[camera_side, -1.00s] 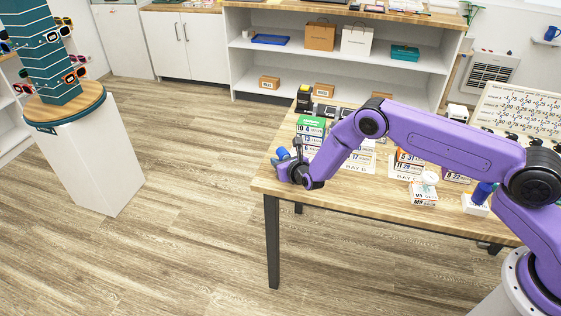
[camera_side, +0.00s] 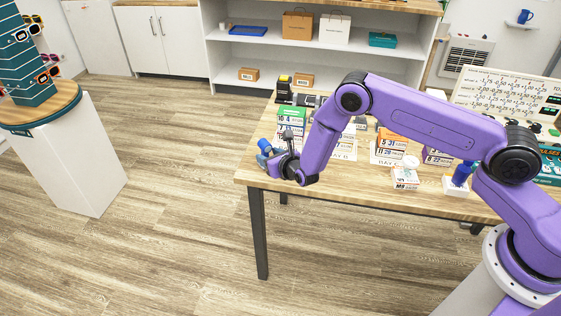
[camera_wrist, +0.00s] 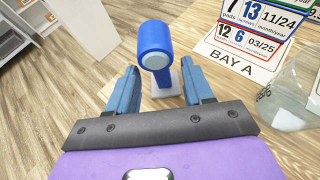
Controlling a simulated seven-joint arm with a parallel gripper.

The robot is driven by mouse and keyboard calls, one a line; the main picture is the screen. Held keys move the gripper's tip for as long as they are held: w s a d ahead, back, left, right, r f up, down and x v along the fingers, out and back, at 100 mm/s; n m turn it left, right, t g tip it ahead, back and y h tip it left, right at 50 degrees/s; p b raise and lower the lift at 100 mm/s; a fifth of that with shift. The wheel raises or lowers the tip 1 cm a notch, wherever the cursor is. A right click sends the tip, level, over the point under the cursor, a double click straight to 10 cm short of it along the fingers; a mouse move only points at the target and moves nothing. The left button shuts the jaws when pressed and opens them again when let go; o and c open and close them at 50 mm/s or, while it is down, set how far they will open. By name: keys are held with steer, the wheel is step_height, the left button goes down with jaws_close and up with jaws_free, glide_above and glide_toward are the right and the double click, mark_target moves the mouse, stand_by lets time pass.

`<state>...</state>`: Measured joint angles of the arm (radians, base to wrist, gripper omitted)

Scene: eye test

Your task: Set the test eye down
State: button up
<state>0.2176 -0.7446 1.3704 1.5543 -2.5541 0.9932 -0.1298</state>
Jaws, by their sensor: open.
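The test eye (camera_wrist: 156,42) is a blue cylinder with a pale round face, on a blue stem and a white base. In the wrist view it stands upright just beyond my gripper (camera_wrist: 158,74). The two blue fingers are spread either side of the stem and base, with gaps showing; no contact is visible. In the side view the blue head of the test eye (camera_side: 264,145) shows at the table's left end, beside my gripper (camera_side: 271,161). Its base is hidden there by the gripper.
A bay card marked BAY A (camera_wrist: 232,55) and a clear glass vessel (camera_wrist: 297,90) are close on the right. On the table (camera_side: 325,197) are several boxes, a similar blue piece on a white block (camera_side: 461,174) and a letter board (camera_side: 505,95). The left table edge is close.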

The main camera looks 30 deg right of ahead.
steer(key=shift+v, duration=3.45)
steer(key=shift+w+d+r, duration=0.1)
steer(key=shift+r, duration=0.25)
steer(key=s+d+r+m+g+h, duration=0.2)
steer(key=s+d+r+m+h, duration=0.15)
steer(key=s+r+m, duration=0.35)
steer(key=s+d+r+m+g+h, duration=0.25)
steer(key=d+r+m, duration=0.3)
steer(key=r, duration=0.45)
steer(key=s+r+m+g+y, duration=0.1)
steer(key=s+m+g+y, duration=0.1)
steer(key=s, duration=0.8)
steer(key=s+d+r+m+g+y, duration=0.1)
steer(key=s+m+g, duration=0.3)
steer(key=s, duration=0.7)
steer(key=s+r+m+g+y, duration=0.3)
steer(key=s+m, duration=0.2)
steer(key=s, duration=0.5)
steer(key=shift+s+d, duration=0.2)
steer(key=shift+s, duration=0.15)
